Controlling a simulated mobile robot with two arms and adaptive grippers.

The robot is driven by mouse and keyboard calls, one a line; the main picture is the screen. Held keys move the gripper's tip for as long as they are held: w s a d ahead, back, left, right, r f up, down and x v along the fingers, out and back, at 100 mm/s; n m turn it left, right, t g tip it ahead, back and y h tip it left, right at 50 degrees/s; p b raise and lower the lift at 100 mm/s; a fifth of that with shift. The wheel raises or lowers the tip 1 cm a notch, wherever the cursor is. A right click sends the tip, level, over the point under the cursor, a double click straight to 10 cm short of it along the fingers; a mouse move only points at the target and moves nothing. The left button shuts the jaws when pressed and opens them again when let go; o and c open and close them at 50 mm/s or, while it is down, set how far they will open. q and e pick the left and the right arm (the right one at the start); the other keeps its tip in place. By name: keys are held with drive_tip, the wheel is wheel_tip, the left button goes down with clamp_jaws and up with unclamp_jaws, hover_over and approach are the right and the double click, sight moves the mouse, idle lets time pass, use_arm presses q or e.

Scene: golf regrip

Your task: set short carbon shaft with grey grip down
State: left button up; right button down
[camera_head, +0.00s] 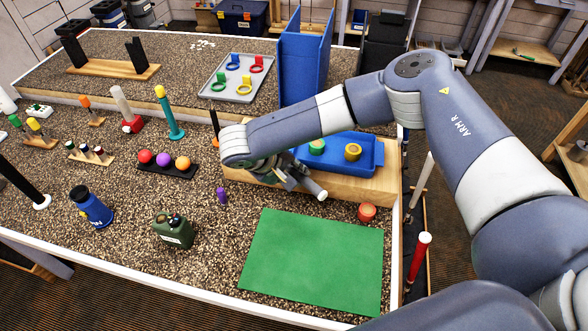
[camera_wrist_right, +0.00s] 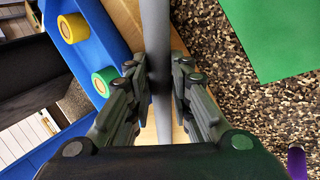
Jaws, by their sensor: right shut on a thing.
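My right gripper (camera_head: 288,176) is shut on the short shaft with the grey grip. The grip's pale grey end (camera_head: 318,193) sticks out to the lower right of the fingers in the head view. In the right wrist view the grey rod (camera_wrist_right: 157,40) runs up the picture between the two fingers (camera_wrist_right: 159,85). The rod is over the wooden board (camera_wrist_right: 123,15) beside the blue tray; I cannot tell whether it touches the board. The rest of the shaft is hidden by my gripper and arm in the head view. My left gripper is not in view.
The blue tray (camera_head: 368,150) holds a green roll (camera_head: 317,146) and a yellow roll (camera_head: 353,152). A green mat (camera_head: 315,262) lies bare in front. A red roll (camera_head: 367,212), a purple piece (camera_head: 222,195) and a green canister (camera_head: 174,231) stand nearby.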

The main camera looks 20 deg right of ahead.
drive_tip(key=shift+f, duration=0.2)
drive_tip(key=shift+f, duration=0.15)
drive_tip(key=c, duration=1.7)
unclamp_jaws()
